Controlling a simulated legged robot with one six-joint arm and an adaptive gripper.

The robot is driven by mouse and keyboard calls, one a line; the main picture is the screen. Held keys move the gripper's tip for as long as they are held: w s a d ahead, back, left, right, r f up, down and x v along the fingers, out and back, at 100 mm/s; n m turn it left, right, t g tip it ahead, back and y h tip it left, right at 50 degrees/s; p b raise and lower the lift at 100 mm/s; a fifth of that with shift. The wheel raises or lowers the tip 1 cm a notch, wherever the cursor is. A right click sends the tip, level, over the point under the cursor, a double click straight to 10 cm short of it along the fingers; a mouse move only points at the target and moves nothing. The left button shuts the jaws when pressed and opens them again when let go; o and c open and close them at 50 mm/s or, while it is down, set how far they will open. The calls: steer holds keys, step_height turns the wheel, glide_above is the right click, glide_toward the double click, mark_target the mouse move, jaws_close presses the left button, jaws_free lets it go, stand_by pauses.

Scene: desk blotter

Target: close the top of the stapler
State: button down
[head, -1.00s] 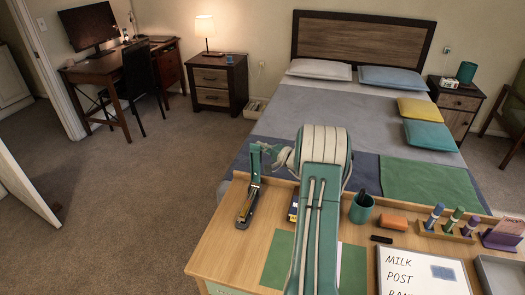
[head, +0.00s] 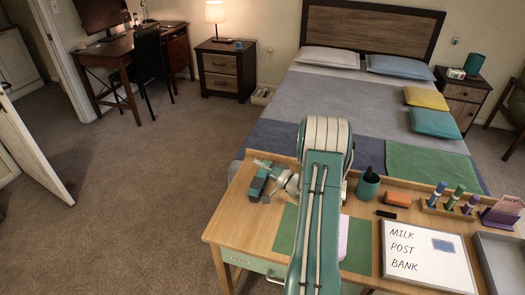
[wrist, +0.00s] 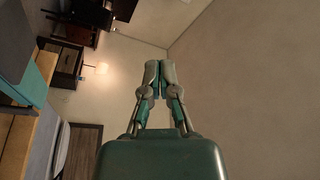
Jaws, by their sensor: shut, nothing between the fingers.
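The stapler (head: 256,187) is on the left part of the wooden desk, dark below and teal on top. Its top now lies low along the base, and no raised arm or bare staple strip shows. I cannot tell whether it is pressed fully down. My gripper (head: 262,164) is at the stapler's far end, low over the desk; I cannot tell whether they touch. In the wrist view my gripper (wrist: 160,75) has its fingertips together with nothing between them. The stapler does not show in the wrist view.
On the desk (head: 228,222) are a green blotter (head: 286,232), a teal cup (head: 367,184), an orange block (head: 397,199), a marker stand (head: 447,210), a whiteboard (head: 425,258) and a grey tray (head: 503,262). A bed (head: 345,110) stands behind. The desk's left front corner is clear.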

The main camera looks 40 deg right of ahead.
glide_above(257, 193)
steer(key=d, duration=0.2)
steer(key=f, duration=0.5)
steer(key=shift+w+d, duration=0.1)
steer(key=shift+w, duration=0.2)
steer(key=shift+s+a+f, duration=0.15)
steer(key=shift+a+f, duration=0.45)
steer(key=shift+s+a+f, duration=0.15)
steer(key=shift+a+f, duration=0.4)
steer(key=shift+f, duration=0.35)
steer(key=shift+d+f, duration=0.2)
steer(key=shift+d, duration=0.25)
steer(key=shift+a+r, duration=0.1)
steer(key=shift+a, duration=0.2)
steer(key=shift+r, duration=0.1)
